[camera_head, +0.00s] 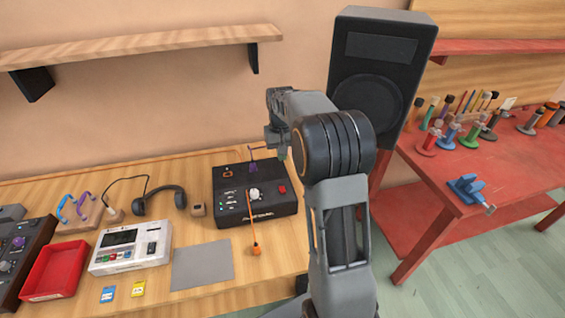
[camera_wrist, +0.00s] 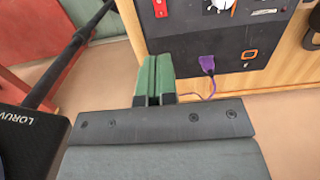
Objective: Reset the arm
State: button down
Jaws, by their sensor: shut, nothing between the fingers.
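My gripper (camera_wrist: 154,82) shows in the wrist view with its two green fingers shut together and nothing between them. In the head view my gripper (camera_head: 277,153) is raised in front of the wall, close to the back right of a black box device (camera_head: 285,208). In the wrist view the same black box (camera_wrist: 183,44) lies beyond the fingertips. A purple plug (camera_wrist: 207,64) with a thin cable is on that box, to the right of the fingers. My arm is bent, with its upper links standing at the middle right of the head view.
A black speaker (camera_head: 380,60) stands close behind my arm. A wooden shelf (camera_head: 140,45) is on the wall. A red table (camera_head: 440,180) is at right.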

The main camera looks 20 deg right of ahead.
jog(key=shift+r, duration=0.25)
dwell(0.4)
jog(key=s+a+r+n+t, duration=0.1)
jog(key=s+a, duration=0.4)
jog(key=s, duration=0.6)
jog(key=s+a+r+n+t, duration=0.1)
jog(key=s+a, duration=0.4)
jog(key=s, duration=0.6)
jog(key=shift+r+t, duration=0.65)
jog(key=shift+t, duration=0.65)
